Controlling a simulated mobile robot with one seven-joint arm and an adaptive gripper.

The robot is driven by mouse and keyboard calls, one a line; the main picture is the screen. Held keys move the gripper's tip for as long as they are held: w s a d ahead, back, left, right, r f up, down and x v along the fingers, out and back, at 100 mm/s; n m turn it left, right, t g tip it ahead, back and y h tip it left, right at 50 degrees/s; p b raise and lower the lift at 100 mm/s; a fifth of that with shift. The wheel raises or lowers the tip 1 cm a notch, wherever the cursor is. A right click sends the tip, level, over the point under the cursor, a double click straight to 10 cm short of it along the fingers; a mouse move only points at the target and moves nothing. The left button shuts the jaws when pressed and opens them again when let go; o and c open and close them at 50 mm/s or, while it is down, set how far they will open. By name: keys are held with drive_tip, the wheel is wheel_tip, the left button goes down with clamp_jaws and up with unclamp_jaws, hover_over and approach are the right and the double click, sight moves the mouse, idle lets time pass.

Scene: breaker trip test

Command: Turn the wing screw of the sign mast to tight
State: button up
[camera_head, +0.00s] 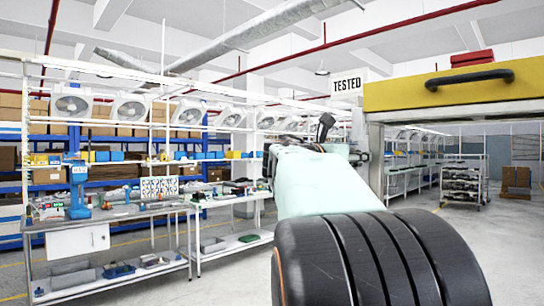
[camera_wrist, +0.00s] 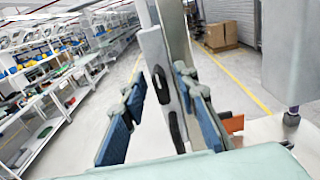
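The sign mast carries a white "TESTED" sign (camera_head: 347,86) in the head view; its post below is mostly hidden behind my arm. In the wrist view a pale grey upright (camera_wrist: 155,55) stands between my fingers. Two black rounded pieces (camera_wrist: 161,85) show on or in front of it, one higher and one lower; they look like the wing screw, but I cannot tell its angle. My gripper (camera_wrist: 159,80) is open, with a blue-padded finger on either side of the black pieces. I see no clear contact. In the head view my gripper is hidden behind my arm.
A yellow box front with a black handle (camera_head: 470,79) stands at right in the head view. A small orange block (camera_wrist: 232,124) lies right of my fingers. Workbenches with parts (camera_head: 110,212) line the left. Cardboard boxes (camera_wrist: 215,36) stand far off; the aisle floor is clear.

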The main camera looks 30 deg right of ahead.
drive_tip(key=shift+w+d, duration=0.1)
drive_tip(key=shift+d, duration=0.3)
drive_tip(key=shift+c, duration=0.5)
clamp_jaws()
